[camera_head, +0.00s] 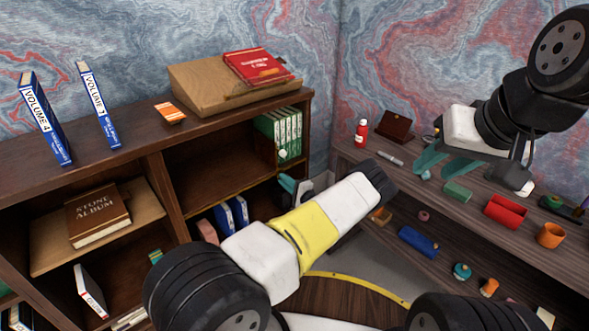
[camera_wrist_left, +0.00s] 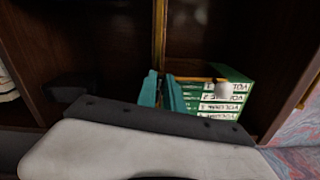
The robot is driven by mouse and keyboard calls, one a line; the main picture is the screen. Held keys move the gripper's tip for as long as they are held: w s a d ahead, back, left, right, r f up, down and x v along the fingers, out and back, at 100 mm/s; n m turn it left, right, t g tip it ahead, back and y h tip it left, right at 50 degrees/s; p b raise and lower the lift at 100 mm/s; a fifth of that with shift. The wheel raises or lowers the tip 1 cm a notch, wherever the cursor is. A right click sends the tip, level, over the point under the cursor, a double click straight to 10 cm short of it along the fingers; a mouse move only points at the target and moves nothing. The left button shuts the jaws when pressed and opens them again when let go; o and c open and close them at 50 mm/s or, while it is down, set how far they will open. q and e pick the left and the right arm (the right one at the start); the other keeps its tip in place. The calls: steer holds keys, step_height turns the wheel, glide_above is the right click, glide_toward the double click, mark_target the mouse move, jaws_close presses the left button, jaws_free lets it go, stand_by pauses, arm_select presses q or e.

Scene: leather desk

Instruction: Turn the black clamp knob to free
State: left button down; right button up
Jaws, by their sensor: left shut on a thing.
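My left gripper (camera_head: 287,184) reaches into the shelf's right part, below the green volumes (camera_head: 281,130). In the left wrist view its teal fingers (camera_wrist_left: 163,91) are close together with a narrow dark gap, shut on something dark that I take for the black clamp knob. The knob is mostly hidden between the fingers. The green volumes (camera_wrist_left: 225,104) lie just right of the fingers, with a brown bar (camera_wrist_left: 200,79) and a white round knob (camera_wrist_left: 223,90) by them. My right gripper (camera_head: 446,163) is open and empty above the right-hand desk.
Blue volumes (camera_head: 240,212) stand in the lower shelf. The shelf top holds a wooden slope (camera_head: 205,88) with a red book (camera_head: 258,67). Shelf walls enclose the left gripper.

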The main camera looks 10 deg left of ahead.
stand_by(0.4)
arm_select(q)
steer(key=c, duration=1.5)
jaws_free()
steer(key=shift+o, duration=0.2)
steer(key=shift+d, duration=0.1)
steer(key=v, duration=0.7)
steer(key=shift+s+d, duration=0.25)
steer(key=shift+d, duration=0.05)
